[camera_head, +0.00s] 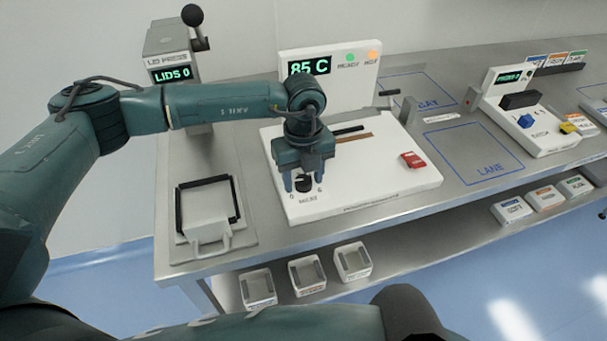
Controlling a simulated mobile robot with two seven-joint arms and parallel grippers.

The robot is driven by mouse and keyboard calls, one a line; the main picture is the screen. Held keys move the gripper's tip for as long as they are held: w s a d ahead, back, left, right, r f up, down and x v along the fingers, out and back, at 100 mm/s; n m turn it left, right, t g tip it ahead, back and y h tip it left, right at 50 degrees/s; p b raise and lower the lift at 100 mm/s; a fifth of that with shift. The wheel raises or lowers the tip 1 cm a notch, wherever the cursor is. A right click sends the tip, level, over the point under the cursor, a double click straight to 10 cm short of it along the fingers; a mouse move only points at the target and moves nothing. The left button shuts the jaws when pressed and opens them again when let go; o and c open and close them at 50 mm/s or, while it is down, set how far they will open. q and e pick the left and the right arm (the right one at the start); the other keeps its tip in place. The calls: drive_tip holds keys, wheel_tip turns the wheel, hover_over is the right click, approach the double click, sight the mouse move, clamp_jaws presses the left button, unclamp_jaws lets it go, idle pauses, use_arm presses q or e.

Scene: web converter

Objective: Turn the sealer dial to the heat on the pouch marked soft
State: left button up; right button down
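The sealer (375,195) is a white machine on the steel bench, its display (309,66) reading 85 C. Next to the display are a green and an orange lamp. A black dial (304,184) sits at the sealer's front left. My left gripper (305,186) points down over the dial, with one blue finger on each side of it. I cannot tell whether the fingers touch the dial. A red switch (413,160) is at the sealer's right. No pouch marked soft can be made out. My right gripper is not in view.
A lid press (170,60) reading LIDS 0 stands at the back left. A black-framed tray (208,208) lies left of the sealer. Blue-outlined LANE (473,152) is empty on the right. Another white machine (540,122) stands beyond it. Several bins (353,262) sit on the lower shelf.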

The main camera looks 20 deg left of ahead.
use_arm(q)
drive_tip(key=c, duration=0.9)
drive_tip(key=shift+o, duration=0.2)
